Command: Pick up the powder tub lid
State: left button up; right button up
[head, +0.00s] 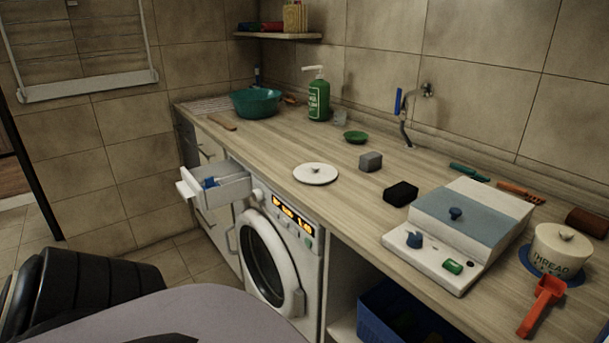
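A flat white round lid-like disc (314,175) with a small pale knob lies on the counter, left of the grey block. A cream tub (552,261) with dark lettering, partly readable as "THREAD", stands on a blue round base at the right end of the counter. Its cream top (563,240) has a similar small knob. No label reading powder is legible, so I cannot tell which of these is the powder tub lid. Neither of my grippers shows in the head view.
A grey block (371,161), a black block (400,193) and a white-and-blue box (460,222) stand on the counter (340,220). A red scoop (541,304) lies before the tub. An open drawer (222,185) juts out left of the washing machine (275,262).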

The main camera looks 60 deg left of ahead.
aim_at(314, 173)
jog(key=u, duration=1.7)
jog(key=z, duration=1.85)
jog(key=k+j+z, duration=0.1)
jog(key=j, duration=0.3)
jog(key=k+j+z, duration=0.1)
jog(key=j, duration=0.35)
jog(key=k+j+z, duration=0.1)
jog(key=j, duration=0.25)
jog(key=k+j+z, duration=0.1)
jog(key=j, duration=0.3)
jog(key=k+j+z, duration=0.1)
jog(key=k+j, duration=0.2)
jog(key=j, duration=0.1)
